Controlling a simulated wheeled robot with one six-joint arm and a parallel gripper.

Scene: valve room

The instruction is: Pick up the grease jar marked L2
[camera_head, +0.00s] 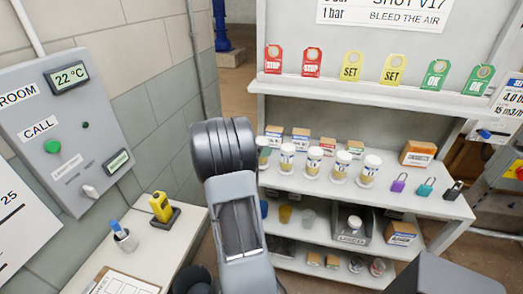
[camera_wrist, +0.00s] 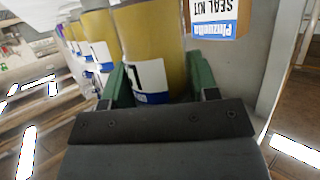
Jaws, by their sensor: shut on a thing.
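My gripper (camera_wrist: 162,78) shows in the wrist view, its green fingers shut on a yellow grease jar (camera_wrist: 150,45). The jar has a white label with a blue band. Only part of a dark character shows on it, so I cannot read the full mark. More jars (camera_wrist: 100,50) of the same kind stand in a row to its left. In the head view, several jars (camera_head: 313,161) with white lids stand on the shelf. The one at the left end (camera_head: 264,158) is partly hidden by my arm, and my gripper is mostly hidden there too.
A seal kit box (camera_wrist: 213,17) is close behind the held jar. Small boxes (camera_head: 300,138) stand behind the row, and padlocks (camera_head: 426,187) lie to the right on the shelf (camera_head: 400,206). A side table (camera_head: 170,245) and wall panel (camera_head: 75,130) are at left.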

